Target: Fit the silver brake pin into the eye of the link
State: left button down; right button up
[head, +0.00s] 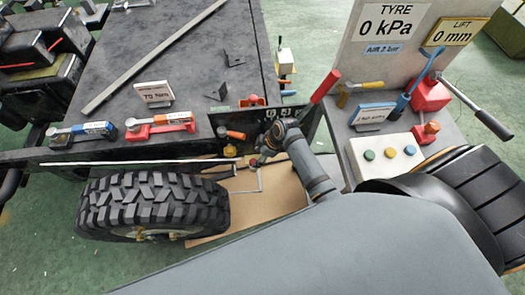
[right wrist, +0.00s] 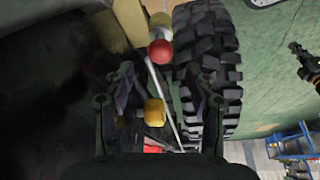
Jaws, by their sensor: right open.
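My right gripper (head: 266,150) reaches over the brown board behind the tyre (head: 150,203), near the edge of the dark bench. In the right wrist view its two fingers (right wrist: 158,90) stand wide apart, with nothing clamped between them. A thin silver rod (right wrist: 164,100) runs below and between the fingers, past a yellow knob (right wrist: 154,112) and a red ball (right wrist: 160,52). I cannot tell whether this rod is the brake pin. The link's eye cannot be made out; the gripper and arm cover part of that area in the head view. My left gripper does not show.
The tyre also stands close beside the right finger in the wrist view (right wrist: 215,50). Red (head: 160,123) and blue (head: 82,132) tools lie along the bench edge (head: 110,150). A button box (head: 385,152) sits at right. Green floor lies open at lower left.

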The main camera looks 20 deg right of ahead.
jog(key=v, duration=0.6)
dwell(0.5)
jog(key=s+d+f+m+h, duration=0.1)
jog(key=s+d+f+m, duration=0.25)
jog(key=f, duration=0.65)
jog(key=s+d+f+m+h, duration=0.25)
jog(key=s+f, duration=0.25)
jog(key=f, duration=0.5)
jog(key=s+d+f+m, duration=0.1)
jog(key=s+f, duration=0.3)
jog(key=s, duration=0.4)
jog(key=s+d+f+m+h, duration=0.1)
jog(key=s+d+f+m, duration=0.1)
jog(key=s+f, duration=0.3)
jog(key=s+d+f+m+g, duration=0.1)
jog(key=s+f, duration=0.4)
jog(key=s, duration=0.6)
jog(key=shift+d+m, duration=0.4)
jog(key=shift+m, duration=0.3)
